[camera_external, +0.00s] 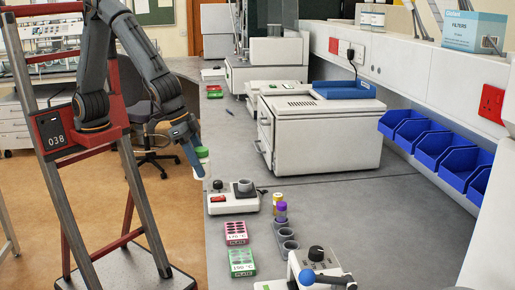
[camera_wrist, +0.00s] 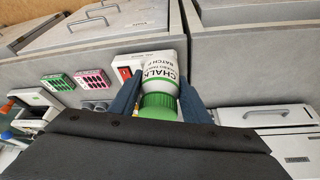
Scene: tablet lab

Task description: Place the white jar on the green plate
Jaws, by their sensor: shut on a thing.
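The white jar (camera_wrist: 158,70) has a green lid and a label reading "CHALK". In the wrist view it sits between both fingers of my gripper (camera_wrist: 158,90), which is shut on it. In the external view the white jar (camera_external: 201,168) and my gripper (camera_external: 194,155) are at the left edge of the bench. The jar appears held in the air there. The green block also shows in the wrist view (camera_wrist: 58,82).
A pink block (camera_external: 236,231) lies just behind the green one. A white device with a red switch (camera_external: 232,202) stands close to the jar. Tubes in a grey rack (camera_external: 283,228) are right of the blocks. A white box instrument (camera_external: 318,135) stands farther back.

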